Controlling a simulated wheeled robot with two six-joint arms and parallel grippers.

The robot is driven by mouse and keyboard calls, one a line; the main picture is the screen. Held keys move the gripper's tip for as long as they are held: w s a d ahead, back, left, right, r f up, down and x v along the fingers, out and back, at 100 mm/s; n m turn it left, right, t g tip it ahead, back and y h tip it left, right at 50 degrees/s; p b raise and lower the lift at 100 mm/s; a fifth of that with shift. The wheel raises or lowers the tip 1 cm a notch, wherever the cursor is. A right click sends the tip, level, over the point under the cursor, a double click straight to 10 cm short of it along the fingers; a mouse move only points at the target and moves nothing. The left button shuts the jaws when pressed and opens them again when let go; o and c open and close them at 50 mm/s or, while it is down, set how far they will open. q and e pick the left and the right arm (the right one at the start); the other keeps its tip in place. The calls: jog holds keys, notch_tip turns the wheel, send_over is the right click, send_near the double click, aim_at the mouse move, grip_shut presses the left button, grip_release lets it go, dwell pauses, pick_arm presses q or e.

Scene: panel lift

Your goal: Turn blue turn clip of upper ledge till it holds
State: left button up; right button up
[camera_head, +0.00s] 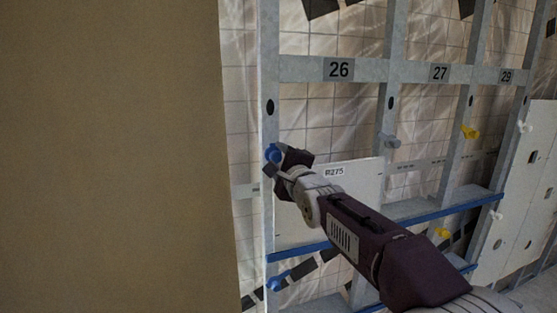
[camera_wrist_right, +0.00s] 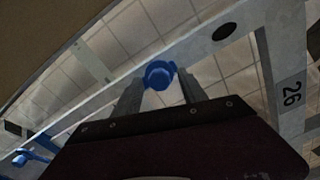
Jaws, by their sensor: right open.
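A blue turn clip (camera_head: 272,154) sits on the grey upright left of the bay marked 26. It also shows in the right wrist view (camera_wrist_right: 158,75), with its round knob between my right fingertips. My right gripper (camera_head: 276,162) is open around this clip; I cannot tell whether a finger touches it. A pale panel labelled R275 (camera_head: 350,190) stands in the bay, partly hidden by my right arm. A second blue clip (camera_head: 278,282) sits lower on the same upright, also at the lower left of the right wrist view (camera_wrist_right: 30,157). My left gripper is not in view.
A large brown board (camera_head: 110,150) fills the left side, close to the upright. A blue-edged ledge (camera_head: 440,212) runs to the right. A grey clip (camera_head: 389,141) and a yellow clip (camera_head: 469,132) sit on other uprights. Number plates line the crossbar (camera_head: 300,69).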

jog(key=b+v, duration=0.2)
jog(key=v, duration=0.7)
jog(key=shift+b, duration=0.4)
jog(key=s+d+f+n+g+h, duration=0.1)
jog(key=d+f+g+h, duration=0.15)
jog(key=d+f, duration=0.7)
jog(key=s+d+f+n+g+h, duration=0.15)
jog(key=f+g, duration=0.25)
jog(key=f, duration=1.3)
jog(key=s+d+f+n+g, duration=0.1)
jog(key=s+f+n+g, duration=0.3)
jog(key=s+f+n, duration=0.3)
jog(key=s+d+f+n+g+h, duration=0.1)
jog(key=s+d+f+n+g, duration=0.1)
jog(key=s+f+n+g, duration=0.3)
jog(key=s+f+n, duration=0.3)
jog(key=s+f, duration=0.3)
jog(key=s, duration=0.4)
jog(key=shift+s+d+p, duration=0.25)
jog(key=shift+s+p, duration=0.15)
